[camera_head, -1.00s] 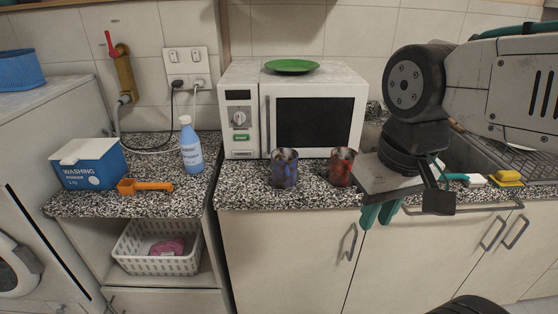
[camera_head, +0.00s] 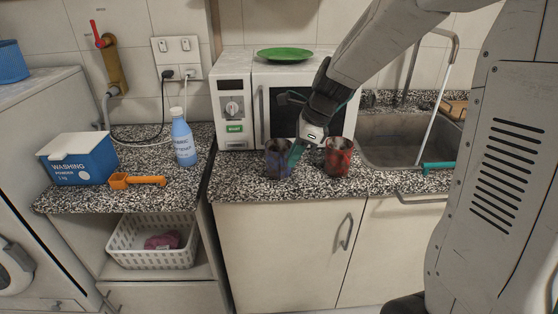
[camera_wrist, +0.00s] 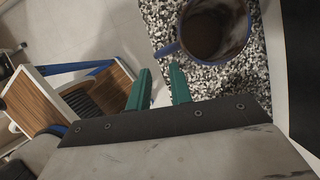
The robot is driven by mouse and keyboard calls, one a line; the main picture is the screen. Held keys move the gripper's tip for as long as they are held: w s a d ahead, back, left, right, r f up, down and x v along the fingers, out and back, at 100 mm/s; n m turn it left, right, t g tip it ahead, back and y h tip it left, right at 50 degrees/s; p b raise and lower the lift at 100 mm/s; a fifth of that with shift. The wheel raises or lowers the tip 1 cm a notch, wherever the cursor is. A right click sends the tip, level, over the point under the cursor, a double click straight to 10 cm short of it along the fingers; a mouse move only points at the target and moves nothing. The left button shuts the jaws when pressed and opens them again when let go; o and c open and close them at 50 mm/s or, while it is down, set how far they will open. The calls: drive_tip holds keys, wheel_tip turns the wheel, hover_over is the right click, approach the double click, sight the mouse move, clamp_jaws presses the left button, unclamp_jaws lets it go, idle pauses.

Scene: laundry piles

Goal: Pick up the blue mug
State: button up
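The blue mug (camera_head: 276,162) stands upright on the speckled counter in front of the microwave. In the wrist view the blue mug (camera_wrist: 213,30) shows its blue rim, dark stained inside and handle. My gripper (camera_head: 294,154) points down at the right side of the blue mug, between it and the red mug. In the wrist view the green fingers of my gripper (camera_wrist: 159,72) are apart with nothing between them. The mug's handle lies just beyond the fingertips. Whether a finger touches the mug cannot be told.
A red mug (camera_head: 338,158) stands close on the right. The microwave (camera_head: 234,105) with a green plate (camera_head: 285,55) on it is close behind. The sink (camera_head: 392,140) lies right.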

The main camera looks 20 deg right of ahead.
drive_tip(key=x, duration=0.6)
drive_tip(key=shift+a+f, duration=0.15)
drive_tip(key=shift+f, duration=0.15)
clamp_jaws()
